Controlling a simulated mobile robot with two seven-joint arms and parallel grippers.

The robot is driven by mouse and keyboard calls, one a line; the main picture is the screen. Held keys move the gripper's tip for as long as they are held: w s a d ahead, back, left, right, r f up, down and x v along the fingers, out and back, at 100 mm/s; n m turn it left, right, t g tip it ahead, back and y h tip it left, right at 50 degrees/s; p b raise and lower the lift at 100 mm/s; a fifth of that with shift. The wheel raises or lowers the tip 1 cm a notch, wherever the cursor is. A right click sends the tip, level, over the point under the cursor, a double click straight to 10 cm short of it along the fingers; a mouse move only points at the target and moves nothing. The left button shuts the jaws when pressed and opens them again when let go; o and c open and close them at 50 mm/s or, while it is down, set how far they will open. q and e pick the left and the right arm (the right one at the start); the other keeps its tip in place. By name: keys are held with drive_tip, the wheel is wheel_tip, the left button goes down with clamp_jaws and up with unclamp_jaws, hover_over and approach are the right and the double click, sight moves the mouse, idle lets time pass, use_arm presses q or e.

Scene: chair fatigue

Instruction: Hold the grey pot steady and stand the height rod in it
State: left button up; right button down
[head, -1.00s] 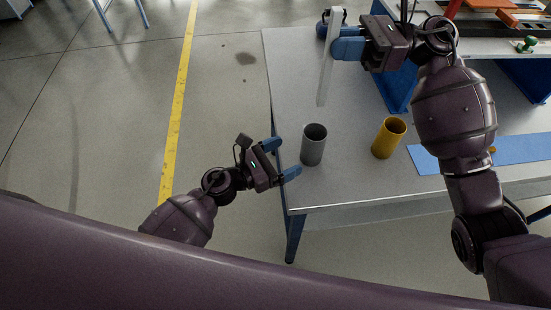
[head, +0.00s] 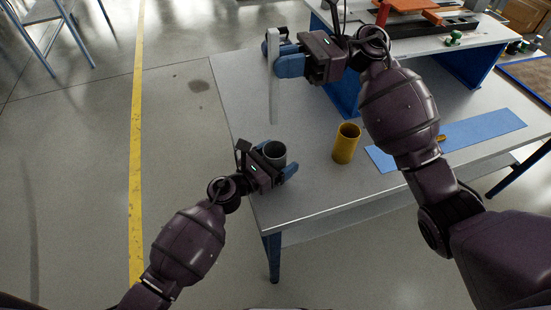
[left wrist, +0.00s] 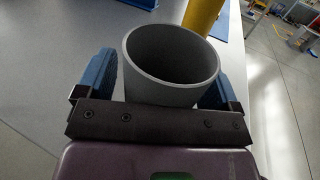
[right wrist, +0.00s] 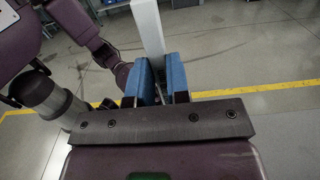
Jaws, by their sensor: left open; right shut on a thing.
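The grey pot (head: 274,151) stands upright near the left edge of the table. My left gripper (head: 278,161) is open with its blue fingers on either side of the pot. In the left wrist view the pot (left wrist: 172,62) sits between the fingers (left wrist: 160,85), and its inside looks empty. My right gripper (head: 282,62) is shut on the height rod (head: 273,90), a long pale bar held upright above the table, behind the pot. In the right wrist view the rod (right wrist: 148,28) is clamped between the blue fingers (right wrist: 160,78).
A yellow pot (head: 347,144) stands right of the grey pot. A blue strip (head: 480,131) lies further right on the table (head: 235,85). A raised shelf on blue supports (head: 470,65) is at the back right.

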sight(277, 119)
use_arm(q)
drive_tip(key=shift+c, duration=0.3)
drive_tip(key=c, duration=1)
use_arm(e)
drive_tip(key=shift+f, duration=6.5)
drive_tip(key=c, duration=1)
unclamp_jaws()
drive_tip(key=v, duration=1.2)
